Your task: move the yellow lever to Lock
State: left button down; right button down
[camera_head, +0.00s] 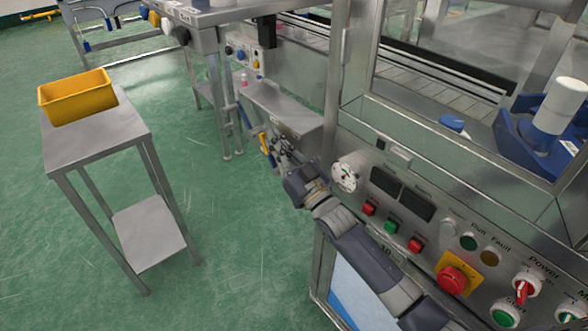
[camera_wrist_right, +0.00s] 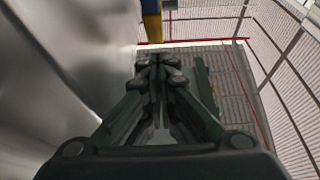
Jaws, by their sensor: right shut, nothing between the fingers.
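The yellow lever (camera_head: 265,144) shows in the head view at the left side of the machine, just under the small steel shelf. It also shows in the right wrist view as a yellow piece with a blue part above it (camera_wrist_right: 152,24), just beyond the fingertips. My right gripper (camera_head: 274,139) is shut and empty, close beside the lever. In the right wrist view its fingertips (camera_wrist_right: 158,62) are together just short of the yellow piece; I cannot tell whether they touch it. No Lock marking is readable. My left gripper is not in view.
The steel shelf (camera_head: 283,108) juts out right above my right gripper. A steel stand (camera_head: 95,135) with a yellow bin (camera_head: 77,98) is at the left. Green floor between is clear.

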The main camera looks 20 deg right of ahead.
jog(key=v, duration=1.2)
dwell(0.6)
